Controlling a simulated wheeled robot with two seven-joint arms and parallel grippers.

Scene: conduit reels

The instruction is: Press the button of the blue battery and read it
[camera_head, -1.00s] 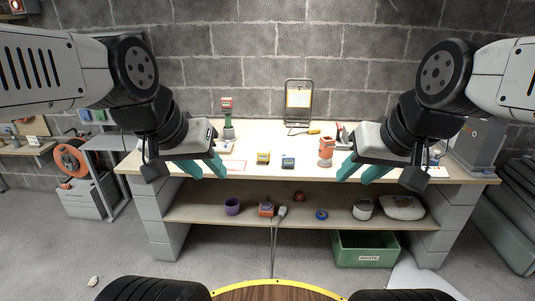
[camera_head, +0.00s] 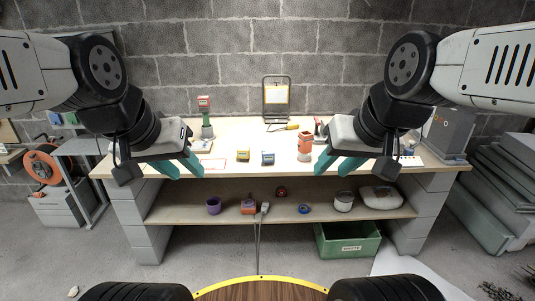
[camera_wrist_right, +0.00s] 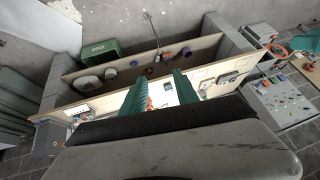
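The blue battery (camera_head: 268,158) is a small blue block standing on the workbench top (camera_head: 225,135), near the front edge in the middle of the head view. Its button and any readout are too small to make out. A similar yellow block (camera_head: 243,155) stands just to its left. My left gripper (camera_head: 180,170) is open and empty, left of both blocks. My right gripper (camera_head: 335,170) is open and empty, right of the blue battery and apart from it. The right gripper's teal fingers (camera_wrist_right: 159,85) also show spread in the right wrist view.
An orange cylindrical thing (camera_head: 305,147) stands between the blue battery and my right gripper. A clipboard stand (camera_head: 276,97) and a red-topped green post (camera_head: 206,118) stand farther back. The lower shelf (camera_head: 178,207) holds several small items. A green bin (camera_head: 348,240) is on the floor.

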